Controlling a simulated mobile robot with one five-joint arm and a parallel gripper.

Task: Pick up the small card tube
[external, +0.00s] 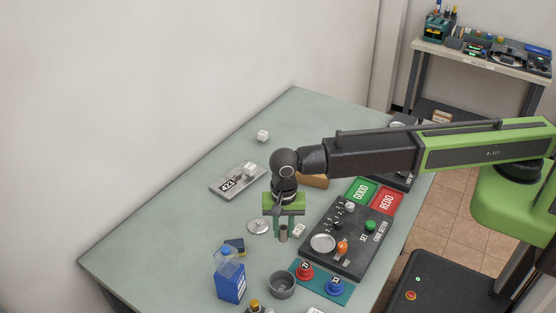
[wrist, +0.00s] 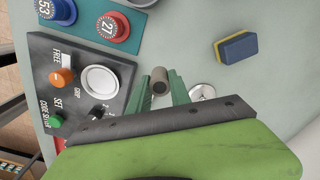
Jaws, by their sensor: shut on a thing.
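The small card tube (wrist: 160,83) is a short brown-grey cylinder with an open dark end. In the wrist view it sits between the two green fingers of my gripper (wrist: 161,88). In the external view the tube (external: 283,234) shows upright between the fingertips of my gripper (external: 283,228), which points straight down at the table. My gripper is shut on the tube. The tube is at or very near the tabletop; I cannot tell whether it touches it.
A round metal disc (external: 258,227) lies left. The green table (external: 170,240) is clear at left.

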